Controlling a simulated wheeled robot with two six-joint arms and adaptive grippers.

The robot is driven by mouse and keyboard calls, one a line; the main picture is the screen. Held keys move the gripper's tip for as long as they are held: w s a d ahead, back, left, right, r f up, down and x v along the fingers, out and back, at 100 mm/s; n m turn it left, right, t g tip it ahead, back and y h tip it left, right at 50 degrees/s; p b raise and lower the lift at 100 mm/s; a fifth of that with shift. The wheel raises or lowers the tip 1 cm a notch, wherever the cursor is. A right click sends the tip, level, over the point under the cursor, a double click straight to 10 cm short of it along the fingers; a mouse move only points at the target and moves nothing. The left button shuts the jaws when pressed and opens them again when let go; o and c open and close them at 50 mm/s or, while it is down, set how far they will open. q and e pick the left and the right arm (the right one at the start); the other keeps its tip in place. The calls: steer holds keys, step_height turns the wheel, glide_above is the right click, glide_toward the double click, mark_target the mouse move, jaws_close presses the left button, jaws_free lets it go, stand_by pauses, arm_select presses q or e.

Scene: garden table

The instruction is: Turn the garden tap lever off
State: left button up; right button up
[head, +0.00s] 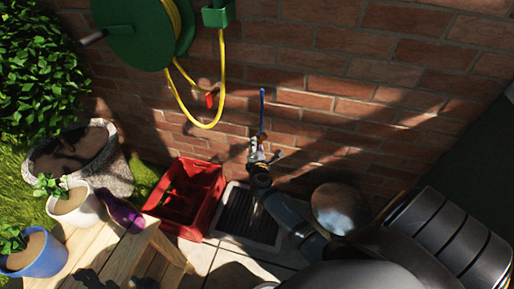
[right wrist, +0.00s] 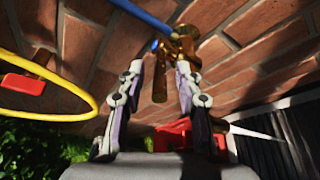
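The garden tap is a brass fitting on the brick wall; its body (right wrist: 187,42) is at the top of the right wrist view. Its blue lever (head: 262,108) stands out as a narrow bar above the tap in the head view. The lever also shows in the right wrist view (right wrist: 145,16), running to the upper left from the tap. My right gripper (right wrist: 160,68) is open, its two fingers apart just in front of the tap. A brass part shows between the fingers; I cannot tell whether they touch it. In the head view the right gripper (head: 258,158) partly covers the tap. My left gripper is out of view.
A green hose reel (head: 133,30) with a yellow hose (head: 190,105) hangs at the left. A red crate (head: 205,215) stands beside a floor drain (head: 238,215) below the tap. A wooden bench (head: 125,250) with pots is at lower left.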

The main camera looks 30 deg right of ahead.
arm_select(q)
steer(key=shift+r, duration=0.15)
arm_select(e)
steer(key=shift+w+d, duration=0.15)
steer(key=shift+w, duration=0.05)
steer(key=shift+c, duration=0.4)
jaws_close()
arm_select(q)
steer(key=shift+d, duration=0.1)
arm_select(e)
steer(key=shift+f, duration=0.15)
steer(key=shift+w+a+f+m+g+h+b, duration=0.1)
steer(key=shift+w+a+m+g+h+b, duration=0.2)
steer(key=shift+m+g+h+b, duration=0.35)
steer(key=shift+a+m+h+b, duration=0.15)
steer(key=shift+m+h+b, duration=0.15)
steer(key=shift+b, duration=0.2)
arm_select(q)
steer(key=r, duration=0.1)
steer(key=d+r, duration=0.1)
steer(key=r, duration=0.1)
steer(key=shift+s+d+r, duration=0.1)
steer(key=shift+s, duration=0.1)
arm_select(e)
steer(key=shift+g+h, duration=0.35)
steer(key=shift+g, duration=0.1)
